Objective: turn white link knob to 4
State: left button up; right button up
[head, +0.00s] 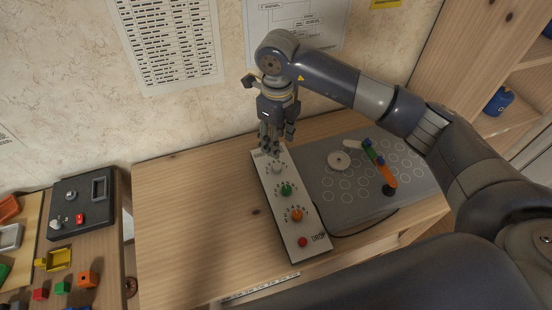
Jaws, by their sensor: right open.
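A long white control panel (285,238) lies on the wooden cabinet top. Its white knob (278,168) is at the far end, with a green knob (287,189), an orange knob (296,215) and a red button (302,242) nearer. Small markings ring the knobs, but the white knob's setting is too small to read. My right gripper (271,150) points down just above the far end of the panel, close to the white knob. It is open, with nothing visible between its fingers. I cannot tell whether it touches the knob. My left gripper is out of view.
A dark box (82,208) and colored blocks are at left. The cabinet top (190,225) left of the panel is clear.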

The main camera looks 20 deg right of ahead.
aim_at(277, 166)
notch_tip(277, 166, down, 10)
jog(key=shift+s+a+f+p, duration=0.1)
jog(key=shift+f+p, duration=0.05)
jog(key=shift+p, duration=0.75)
jog(key=shift+c, duration=0.6)
grip_shut()
